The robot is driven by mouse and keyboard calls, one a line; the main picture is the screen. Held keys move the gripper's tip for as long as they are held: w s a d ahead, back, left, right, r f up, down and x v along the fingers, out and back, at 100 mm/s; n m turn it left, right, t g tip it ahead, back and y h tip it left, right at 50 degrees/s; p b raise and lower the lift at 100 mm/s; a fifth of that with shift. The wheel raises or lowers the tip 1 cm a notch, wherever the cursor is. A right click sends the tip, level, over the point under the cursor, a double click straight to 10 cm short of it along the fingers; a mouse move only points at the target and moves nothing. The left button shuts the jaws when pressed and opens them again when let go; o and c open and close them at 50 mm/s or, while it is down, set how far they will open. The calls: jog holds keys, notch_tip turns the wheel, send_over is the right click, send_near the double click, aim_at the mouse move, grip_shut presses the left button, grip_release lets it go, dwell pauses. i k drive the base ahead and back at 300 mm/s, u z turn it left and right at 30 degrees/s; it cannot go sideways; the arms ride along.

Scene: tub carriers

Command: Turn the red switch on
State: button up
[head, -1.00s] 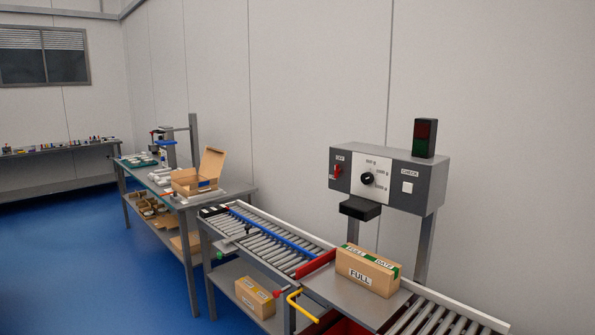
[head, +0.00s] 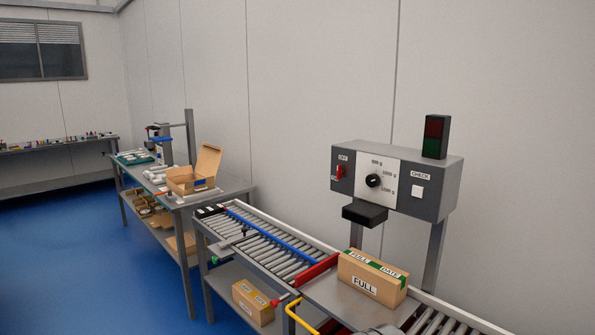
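The red switch (head: 340,171) is a small lever on the left part of the grey control box (head: 440,188). A label reading OFF is just above it, and another label, too small to read surely, is at its lower left. The lever's exact tilt is too small to tell. My gripper is not clearly in view. A small grey rounded shape shows at the bottom edge, right of the middle, and I cannot tell what it is.
The box also has a black knob (head: 373,181), a white CHECK button (head: 417,192) and a red-and-green lamp (head: 436,137). A black block (head: 365,213) juts out below. A FULL carton (head: 371,279), a roller conveyor (head: 262,240) and a yellow handle (head: 297,316) are in front.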

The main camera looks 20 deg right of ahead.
aim_at(340, 171)
jog(key=u, duration=0.35)
jog(key=i, duration=0.85)
jog(key=u, duration=0.25)
